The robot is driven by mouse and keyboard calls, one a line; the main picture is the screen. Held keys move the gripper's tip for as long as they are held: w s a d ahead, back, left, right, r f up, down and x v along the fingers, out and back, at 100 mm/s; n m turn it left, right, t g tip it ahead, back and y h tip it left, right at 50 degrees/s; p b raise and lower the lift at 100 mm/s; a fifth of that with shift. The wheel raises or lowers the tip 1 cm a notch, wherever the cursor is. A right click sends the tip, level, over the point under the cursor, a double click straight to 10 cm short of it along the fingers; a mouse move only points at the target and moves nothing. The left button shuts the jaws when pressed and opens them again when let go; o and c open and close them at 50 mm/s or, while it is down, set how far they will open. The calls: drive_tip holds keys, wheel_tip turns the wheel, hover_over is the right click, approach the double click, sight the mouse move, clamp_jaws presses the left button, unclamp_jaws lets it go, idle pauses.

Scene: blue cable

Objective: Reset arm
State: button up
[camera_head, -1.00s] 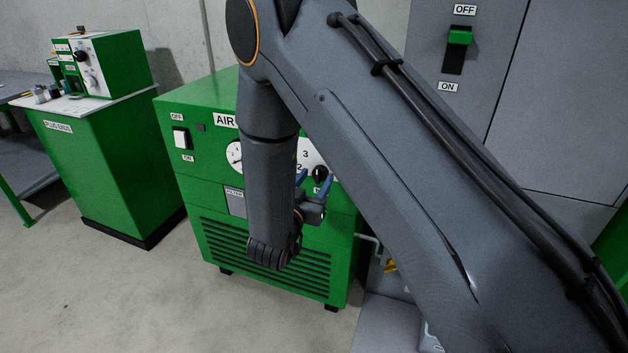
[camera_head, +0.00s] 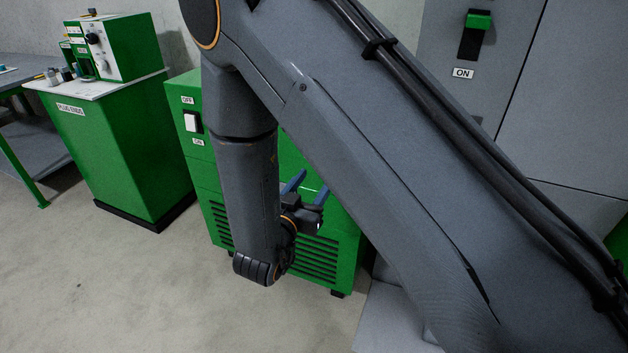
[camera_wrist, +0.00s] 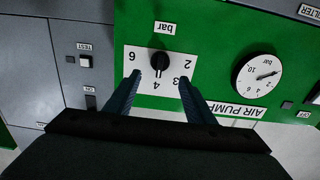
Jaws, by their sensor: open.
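My gripper (camera_head: 308,188) is in front of the green air pump cabinet (camera_head: 207,171) in the head view. Its two blue fingers are apart and nothing shows between them. In the wrist view the gripper (camera_wrist: 158,82) points at the pump's panel, which appears upside down. The black pressure knob (camera_wrist: 160,63) on its white scale plate shows just beyond and between the fingertips. The fingers look apart from the knob. No cable shows in either view.
A round gauge (camera_wrist: 258,75) sits beside the knob. A green plug-ends cabinet (camera_head: 125,150) with a green-and-white machine (camera_head: 115,48) stands at left. A grey cabinet with a green lever switch (camera_head: 478,22) is at right. The floor (camera_head: 130,290) at front left is clear.

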drive_tip(key=w+d+r+n+g+y+p, duration=0.1)
drive_tip(key=d+r+g+y+p, duration=0.1)
drive_tip(key=d+g+y+p, duration=0.35)
drive_tip(key=s+d+r+n+g+p, duration=0.1)
drive_tip(key=s+d+r+g, duration=0.3)
drive_tip(key=s+d, duration=0.4)
drive_tip(key=s+d+r+n+g, duration=0.2)
drive_tip(key=s+d+r+g, duration=0.2)
drive_tip(key=s, duration=1.3)
drive_tip(key=d+g, duration=0.3)
drive_tip(key=d, duration=0.2)
drive_tip(key=shift+y+p, duration=0.35)
drive_tip(key=shift+s+g, duration=0.1)
drive_tip(key=shift+g, duration=0.15)
